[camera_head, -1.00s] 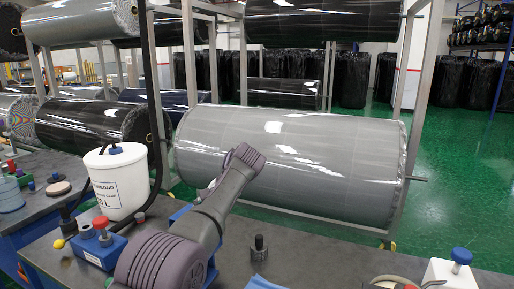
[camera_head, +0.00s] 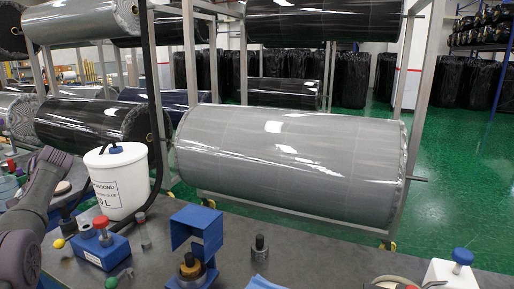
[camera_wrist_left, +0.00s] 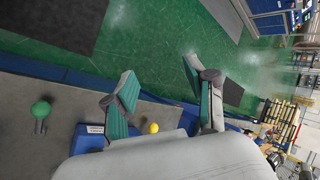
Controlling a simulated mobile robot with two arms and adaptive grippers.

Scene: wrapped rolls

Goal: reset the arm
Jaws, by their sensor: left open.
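Beyond the fingers lie the green floor and the blue edge of a bench. My right gripper is not in view.
The grey bench top (camera_head: 330,254) carries a white bucket (camera_head: 118,190), a blue box with a red knob (camera_head: 100,245), a blue bracket (camera_head: 197,230) and a dark metal knob (camera_head: 259,247). A large grey wrapped roll (camera_head: 290,163) hangs on a rack behind.

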